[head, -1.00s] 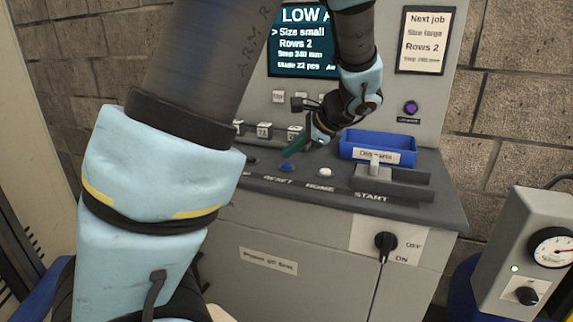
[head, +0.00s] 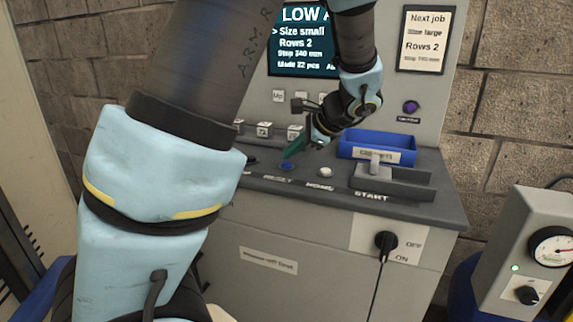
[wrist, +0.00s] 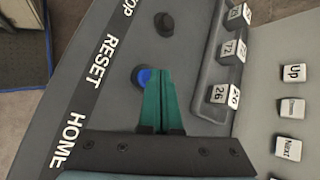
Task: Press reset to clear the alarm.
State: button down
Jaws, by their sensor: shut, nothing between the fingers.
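The blue reset button (head: 287,167) is on the sloped console top, above the RESET label. It also shows in the wrist view (wrist: 141,76), just beyond my fingertips and partly covered by them. My gripper (head: 288,155) has green fingers and is shut, with nothing between them. In the wrist view its fingertips (wrist: 158,72) lie at the right edge of the blue button. I cannot tell whether they touch it. The screen (head: 303,42) reads "LOW A…", with the rest hidden behind my arm.
A white HOME button (head: 325,172) is right of reset, and a dark knob (wrist: 164,22) is by the STOP label.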

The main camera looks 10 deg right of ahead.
aim_at(290, 164)
jog(key=shift+f+b, duration=0.3)
jog(key=shift+f, duration=0.35)
dwell(0.6)
dwell(0.3)
jog(key=shift+r+p, duration=0.8)
jog(key=shift+r, duration=0.1)
jog(key=shift+r, duration=0.1)
notch_tip(290, 164, up, 5)
jog(key=p, duration=0.4)
jog(key=shift+a, duration=0.1)
